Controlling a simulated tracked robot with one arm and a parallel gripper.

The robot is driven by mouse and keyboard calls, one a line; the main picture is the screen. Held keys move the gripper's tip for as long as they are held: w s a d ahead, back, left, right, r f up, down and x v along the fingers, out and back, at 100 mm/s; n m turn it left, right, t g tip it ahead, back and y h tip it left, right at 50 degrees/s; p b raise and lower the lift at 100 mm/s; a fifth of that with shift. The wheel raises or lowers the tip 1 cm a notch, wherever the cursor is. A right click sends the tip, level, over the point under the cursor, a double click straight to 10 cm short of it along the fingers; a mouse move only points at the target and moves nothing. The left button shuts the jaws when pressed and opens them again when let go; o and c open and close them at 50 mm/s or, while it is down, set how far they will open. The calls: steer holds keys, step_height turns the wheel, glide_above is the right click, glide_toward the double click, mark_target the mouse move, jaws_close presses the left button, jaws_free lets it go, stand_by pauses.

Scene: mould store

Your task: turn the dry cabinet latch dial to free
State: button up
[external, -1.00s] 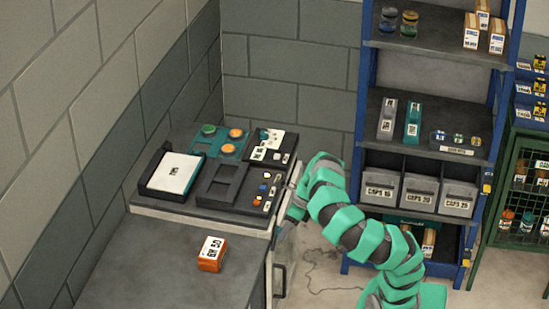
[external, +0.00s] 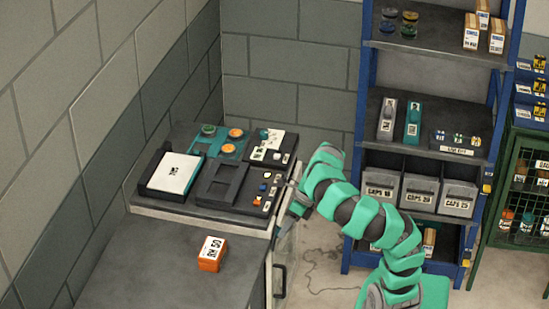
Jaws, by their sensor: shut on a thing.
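The dry cabinet stands under the worktop, and its pale front with a glass door and dark handle (external: 281,282) faces right. My gripper (external: 299,207) is at the upper part of this front, just below the worktop's right edge. The wrist and green arm links come in from the right. The fingers are small and partly hidden, and the latch dial cannot be made out behind them. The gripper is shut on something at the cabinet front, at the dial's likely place.
On the worktop lie a black tray with a white pad (external: 173,172), a dark frame (external: 220,185), a teal plate (external: 215,140) and an orange box (external: 212,254). A blue shelf rack (external: 364,110) with grey bins stands behind my arm. A green wire cage (external: 508,195) is at far right.

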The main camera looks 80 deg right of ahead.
steer(key=shift+d+f+m+y+p, duration=0.2)
steer(key=shift+m+y+p, duration=0.1)
steer(key=shift+y+p, duration=1.15)
steer(key=shift+d+f+m+y+p, duration=0.15)
steer(key=shift+m+y+p, duration=0.15)
steer(key=shift+y+p, duration=1.15)
steer(key=shift+p, duration=0.5)
steer(key=shift+h, duration=0.4)
steer(key=o, duration=1)
steer(key=p+v, duration=0.2)
steer(key=v, duration=1.1)
steer(key=shift+s+d, duration=0.25)
steer(key=shift+d, duration=0.15)
